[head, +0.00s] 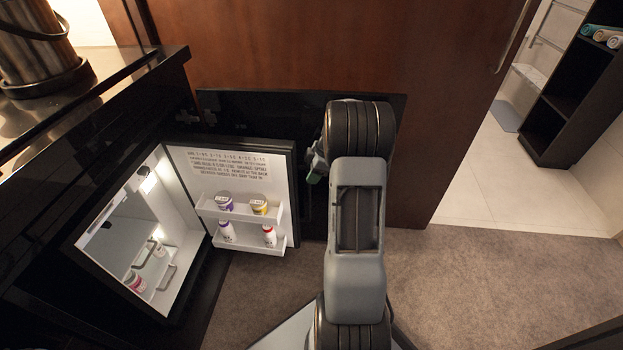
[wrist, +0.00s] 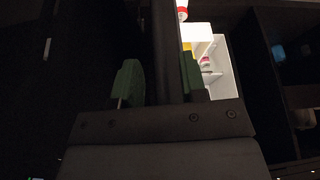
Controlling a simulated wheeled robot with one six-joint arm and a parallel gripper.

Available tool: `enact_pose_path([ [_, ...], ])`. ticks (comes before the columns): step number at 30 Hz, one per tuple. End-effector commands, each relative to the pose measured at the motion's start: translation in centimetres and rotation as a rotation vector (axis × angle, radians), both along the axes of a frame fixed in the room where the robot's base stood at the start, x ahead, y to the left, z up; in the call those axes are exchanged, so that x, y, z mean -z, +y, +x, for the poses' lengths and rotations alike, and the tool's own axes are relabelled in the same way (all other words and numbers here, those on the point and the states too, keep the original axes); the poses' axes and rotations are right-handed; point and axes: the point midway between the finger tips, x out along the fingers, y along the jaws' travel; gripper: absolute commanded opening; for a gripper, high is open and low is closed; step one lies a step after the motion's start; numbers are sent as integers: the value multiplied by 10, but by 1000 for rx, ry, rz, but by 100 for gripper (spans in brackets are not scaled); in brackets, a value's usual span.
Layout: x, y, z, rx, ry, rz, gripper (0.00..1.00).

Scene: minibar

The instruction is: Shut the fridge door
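The fridge (head: 125,250) is lit inside, low in the dark cabinet at the left. Its door (head: 230,165) stands wide open, with its white inner face and two bottle shelves showing. My gripper (head: 316,163) is at the door's free right edge, partly hidden by my arm in the head view. In the wrist view my gripper (wrist: 162,85) has its two green fingers apart, with the dark door edge (wrist: 167,45) between them. A gap shows at the left finger; the right finger looks close to or touching the door, but contact is unclear.
Small bottles (head: 227,232) stand on the door shelves. A metal ice bucket (head: 35,45) sits on the dark counter (head: 100,80) above. A brown wooden panel (head: 330,45) rises behind the door. Carpet (head: 480,280) is clear to the right, and a dark shelf unit (head: 580,95) stands farther off.

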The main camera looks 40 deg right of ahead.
Motion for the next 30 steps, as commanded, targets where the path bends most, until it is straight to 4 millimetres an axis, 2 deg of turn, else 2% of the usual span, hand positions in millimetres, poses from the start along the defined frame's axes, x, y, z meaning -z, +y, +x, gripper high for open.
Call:
enact_pose_path([
  [4, 10, 3, 2, 0, 0, 0, 39],
  [15, 11, 4, 3, 0, 0, 0, 39],
  [27, 11, 4, 3, 0, 0, 0, 1],
  [30, 11, 4, 2, 0, 0, 0, 0],
])
